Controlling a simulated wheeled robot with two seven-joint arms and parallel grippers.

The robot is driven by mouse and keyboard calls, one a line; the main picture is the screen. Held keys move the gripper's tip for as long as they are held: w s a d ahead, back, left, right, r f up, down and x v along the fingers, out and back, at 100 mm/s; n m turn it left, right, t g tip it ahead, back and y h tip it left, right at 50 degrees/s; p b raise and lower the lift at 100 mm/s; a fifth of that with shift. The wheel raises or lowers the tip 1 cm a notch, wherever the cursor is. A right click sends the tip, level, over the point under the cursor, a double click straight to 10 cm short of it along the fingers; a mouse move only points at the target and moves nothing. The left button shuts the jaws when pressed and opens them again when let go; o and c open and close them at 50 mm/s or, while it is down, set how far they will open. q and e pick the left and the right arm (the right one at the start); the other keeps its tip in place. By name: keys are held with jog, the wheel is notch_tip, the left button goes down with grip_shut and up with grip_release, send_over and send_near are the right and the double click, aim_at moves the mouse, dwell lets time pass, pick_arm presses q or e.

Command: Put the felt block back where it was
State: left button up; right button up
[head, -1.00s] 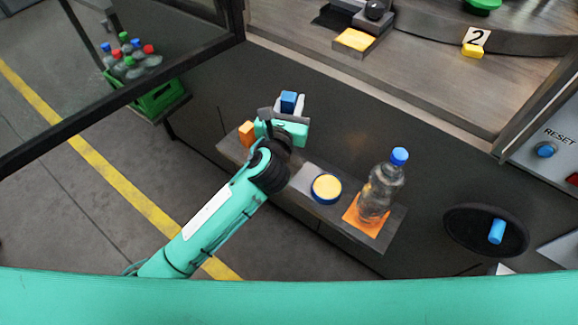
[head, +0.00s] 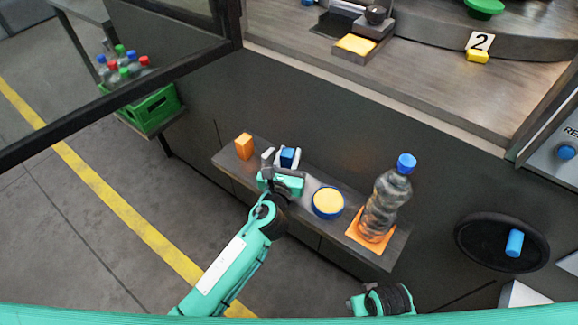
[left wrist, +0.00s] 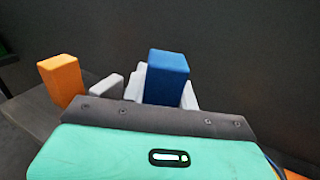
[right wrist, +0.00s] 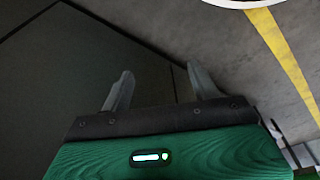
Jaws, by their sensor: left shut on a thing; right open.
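The blue block (head: 289,156), which I take to be the felt block, is upright in the jaws of my left gripper (head: 279,158). The left gripper is over the narrow grey shelf (head: 225,160), between an orange block and a round yellow-topped tin. In the left wrist view the blue block (left wrist: 168,78) stands up beyond the gripper's dark edge, its lower part hidden. I cannot tell whether it touches the shelf. My right gripper (right wrist: 158,85) is open and empty; in the head view only its body shows at the bottom.
The orange block (head: 243,146) stands at the shelf's left end. The tin (head: 328,202) and a clear blue-capped bottle (head: 386,200) on an orange mat (head: 358,236) stand to the right. A black handwheel (head: 480,240) sticks out further right. A green bottle crate (head: 155,108) is at left.

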aim_at(289, 165)
pick_arm(q)
notch_tip(289, 165, down, 3)
jog(key=shift+f+b, duration=0.1)
jog(key=shift+b, duration=0.6)
jog(key=shift+f, duration=0.1)
pick_arm(e)
jog(key=shift+w+r, duration=0.15)
jog(key=shift+r, duration=1.7)
pick_arm(q)
jog(key=shift+f, duration=0.15)
jog(key=o, duration=1)
jog(key=shift+c, duration=0.2)
pick_arm(e)
jog(key=shift+r, duration=0.25)
